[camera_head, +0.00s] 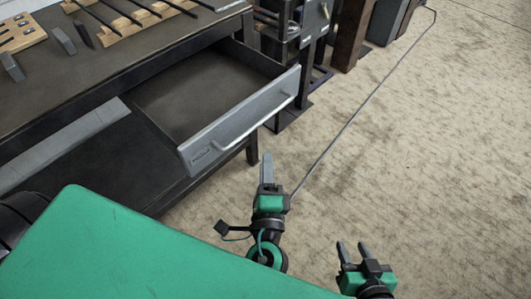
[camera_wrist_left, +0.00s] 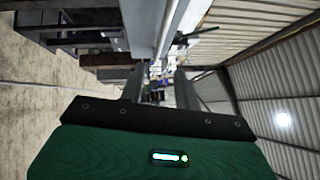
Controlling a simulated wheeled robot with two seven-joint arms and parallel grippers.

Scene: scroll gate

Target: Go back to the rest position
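My left gripper (camera_head: 266,163) points up the picture, just below and to the right of the open drawer's front in the head view. In the left wrist view its two fingers (camera_wrist_left: 158,82) stand apart with nothing held between them. My right gripper (camera_head: 353,247) is at the lower right over the floor, its two fingers apart and empty. The grey drawer (camera_head: 240,122) is pulled out of the dark workbench and looks empty inside. Its pale handle (camera_head: 262,123) is free of both grippers.
The workbench top (camera_head: 95,75) carries wooden racks (camera_head: 135,20) with dark rods and several small grey blocks. Dark metal equipment (camera_head: 300,40) stands beyond the drawer. A thin line (camera_head: 365,105) runs across the floor. The floor (camera_head: 430,160) on the right is clear.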

